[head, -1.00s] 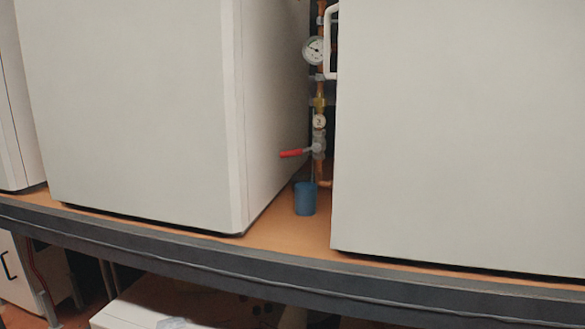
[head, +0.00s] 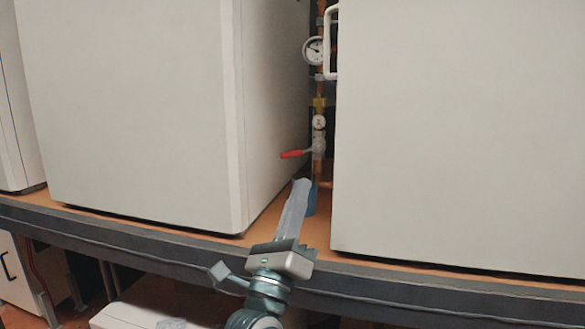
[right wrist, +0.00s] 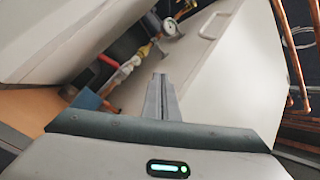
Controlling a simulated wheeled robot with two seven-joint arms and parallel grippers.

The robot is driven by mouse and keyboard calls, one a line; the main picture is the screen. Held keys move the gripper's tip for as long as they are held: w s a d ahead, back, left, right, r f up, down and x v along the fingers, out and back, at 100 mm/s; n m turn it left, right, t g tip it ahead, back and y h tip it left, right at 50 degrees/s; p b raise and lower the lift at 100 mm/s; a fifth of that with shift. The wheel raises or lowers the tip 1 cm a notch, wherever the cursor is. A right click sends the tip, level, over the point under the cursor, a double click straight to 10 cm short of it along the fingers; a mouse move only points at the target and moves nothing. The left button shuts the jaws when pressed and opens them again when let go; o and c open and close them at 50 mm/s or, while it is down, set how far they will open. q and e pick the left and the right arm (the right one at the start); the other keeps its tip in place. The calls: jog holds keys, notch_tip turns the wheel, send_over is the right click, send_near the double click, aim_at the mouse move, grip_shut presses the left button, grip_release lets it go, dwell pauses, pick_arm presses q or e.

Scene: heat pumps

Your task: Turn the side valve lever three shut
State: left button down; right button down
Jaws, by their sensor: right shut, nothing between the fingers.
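The valve lever with a red handle (head: 292,154) sticks out to the left, roughly level, from the copper pipe in the gap between two white units. The red handle also shows in the right wrist view (right wrist: 108,61), left of my fingers. My right gripper (head: 302,182) is shut and empty, with its fingertips just below the lever and apart from it. In the right wrist view the shut fingers (right wrist: 160,78) point toward the gap. My left gripper is in neither view.
A white unit (head: 130,110) stands left of the gap and another (head: 460,130) right of it. A pressure gauge (head: 314,50) and a smaller dial (head: 319,122) sit above the lever. A blue cup (head: 311,200) stands below, partly hidden by my gripper. The shelf edge (head: 120,235) runs in front.

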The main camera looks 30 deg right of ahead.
aim_at(300, 152)
jog(key=w+f+m+g+y, duration=0.1)
jog(key=w+y, duration=0.1)
jog(key=w+f+m+y, duration=0.1)
jog(key=w+y, duration=0.1)
jog(key=w, duration=0.1)
jog(key=w+d+f+m+g+y, duration=0.1)
jog(key=w+f+y, duration=0.1)
jog(key=y, duration=0.1)
jog(key=shift+w+m+g, duration=0.25)
jog(key=shift+m+g, duration=0.05)
jog(key=shift+m, duration=0.1)
jog(key=shift+d, duration=0.15)
jog(key=w+d+r+p, duration=0.4)
jog(key=w+d+p, duration=0.2)
jog(key=w+d, duration=0.1)
jog(key=shift+w+d+p, duration=0.2)
jog(key=shift+w+p, duration=0.1)
jog(key=shift+w, duration=0.05)
